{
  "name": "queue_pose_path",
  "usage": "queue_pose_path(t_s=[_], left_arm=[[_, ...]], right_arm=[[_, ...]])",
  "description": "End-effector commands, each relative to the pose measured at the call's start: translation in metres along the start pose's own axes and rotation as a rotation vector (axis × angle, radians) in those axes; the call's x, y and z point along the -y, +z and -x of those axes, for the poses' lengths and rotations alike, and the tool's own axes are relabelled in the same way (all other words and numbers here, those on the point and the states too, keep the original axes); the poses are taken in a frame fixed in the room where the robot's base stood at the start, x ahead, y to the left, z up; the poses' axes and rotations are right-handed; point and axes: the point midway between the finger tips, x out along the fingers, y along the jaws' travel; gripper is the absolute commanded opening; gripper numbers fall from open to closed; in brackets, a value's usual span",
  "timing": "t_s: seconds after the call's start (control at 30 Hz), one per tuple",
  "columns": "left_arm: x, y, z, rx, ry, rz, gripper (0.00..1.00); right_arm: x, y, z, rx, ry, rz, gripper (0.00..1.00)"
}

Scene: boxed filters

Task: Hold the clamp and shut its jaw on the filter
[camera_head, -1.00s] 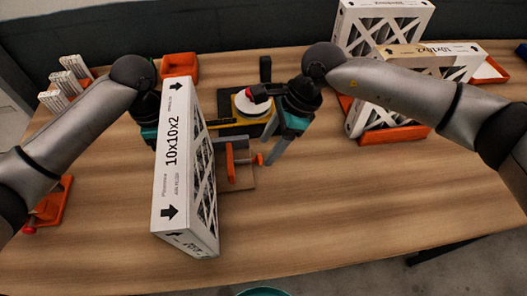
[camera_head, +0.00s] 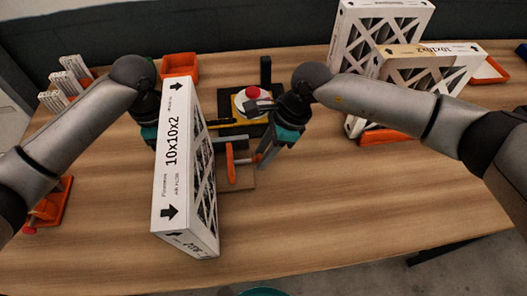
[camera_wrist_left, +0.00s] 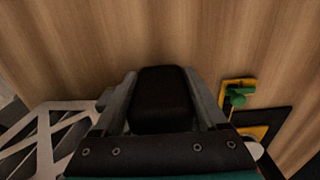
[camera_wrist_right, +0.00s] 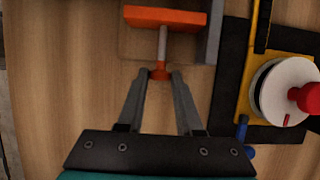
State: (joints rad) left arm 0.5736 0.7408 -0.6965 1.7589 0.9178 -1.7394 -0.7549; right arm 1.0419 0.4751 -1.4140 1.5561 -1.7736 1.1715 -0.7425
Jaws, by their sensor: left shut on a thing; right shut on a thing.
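The filter (camera_head: 175,165), a white box marked 10x10x2 with a lattice side, stands upright left of the table's middle. The orange clamp (camera_head: 230,163) is on a small wooden board to its right; it also shows in the right wrist view (camera_wrist_right: 165,17). I cannot tell if its jaw touches the filter. My right gripper (camera_head: 264,161) is shut on the orange knob (camera_wrist_right: 159,74) at the clamp's screw end. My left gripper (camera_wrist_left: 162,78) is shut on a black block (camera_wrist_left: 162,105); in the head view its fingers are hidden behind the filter.
A black and yellow fixture with a white disc and red button (camera_head: 253,93) stands behind the clamp. An orange bin (camera_head: 180,65) is at the back. More filters (camera_head: 385,28) stand at the back right. The front right of the table is clear.

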Motion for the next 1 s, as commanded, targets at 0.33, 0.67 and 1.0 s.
queue_pose_path(t_s=[0.33, 0.67, 1.0], left_arm=[[0.0007, -0.0003, 0.0010, -0.002, -0.002, 0.000, 0.00], [0.0008, -0.0003, 0.0010, -0.002, -0.003, 0.001, 0.00], [0.0008, -0.0001, 0.0010, -0.001, -0.002, 0.001, 0.00]], right_arm=[[0.0001, -0.0001, 0.0004, 0.000, 0.000, 0.000, 0.00], [0.0001, 0.0000, 0.0005, 0.000, 0.000, 0.000, 0.00], [0.0002, 0.0000, 0.0005, 0.000, 0.000, 0.000, 0.00]])
